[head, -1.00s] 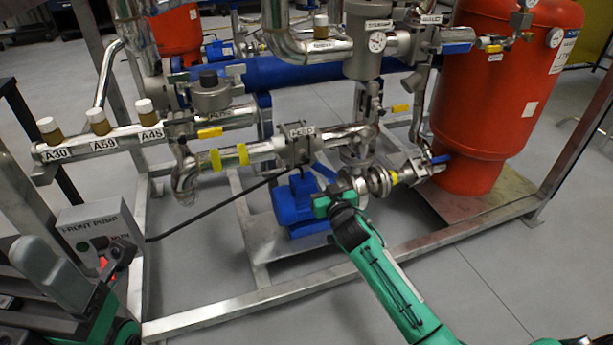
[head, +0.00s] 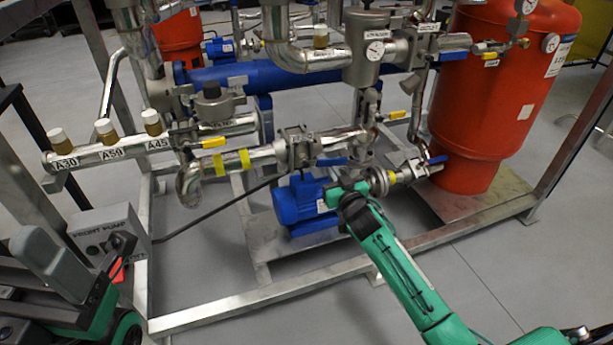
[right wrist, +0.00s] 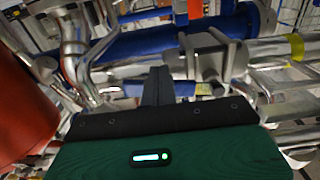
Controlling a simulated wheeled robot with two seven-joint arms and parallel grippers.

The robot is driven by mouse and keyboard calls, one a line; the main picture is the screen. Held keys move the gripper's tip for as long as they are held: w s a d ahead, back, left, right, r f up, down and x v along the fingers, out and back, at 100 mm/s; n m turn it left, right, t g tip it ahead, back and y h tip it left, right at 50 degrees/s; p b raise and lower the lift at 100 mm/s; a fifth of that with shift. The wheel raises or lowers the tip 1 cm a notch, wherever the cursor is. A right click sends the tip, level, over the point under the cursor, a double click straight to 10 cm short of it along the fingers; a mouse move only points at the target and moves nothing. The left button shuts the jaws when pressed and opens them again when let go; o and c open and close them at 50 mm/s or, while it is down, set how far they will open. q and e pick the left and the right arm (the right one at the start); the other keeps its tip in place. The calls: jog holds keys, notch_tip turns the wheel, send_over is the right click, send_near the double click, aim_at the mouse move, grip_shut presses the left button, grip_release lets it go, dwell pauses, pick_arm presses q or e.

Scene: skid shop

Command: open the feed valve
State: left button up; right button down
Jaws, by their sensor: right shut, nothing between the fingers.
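The likely feed valve (head: 298,150) sits in the middle of the silver pipe, right of two yellow bands; its label is too blurred to read. Its blue lever (head: 333,161) points right, roughly along the pipe. My right gripper (head: 342,190) is just below and in front of the lever; its fingers are hidden in the head view. In the right wrist view its shut, empty fingers (right wrist: 157,85) stand in front of the blue lever (right wrist: 122,90); I cannot tell if they touch. My left arm shows at the lower left, its fingers unclear.
A blue pump (head: 300,200) stands below the valve. A red tank (head: 490,110) stands at the right, with another blue-levered valve (head: 420,167) beside it. A pump switch box (head: 105,235) is at the left. The skid's front rail (head: 330,280) crosses below; open floor lies in front.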

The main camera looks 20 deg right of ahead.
jog(key=shift+d+r, duration=0.1)
jog(key=s+p, duration=0.4)
jog(key=s, duration=0.6)
jog(key=shift+d+f, duration=0.35)
dwell(0.7)
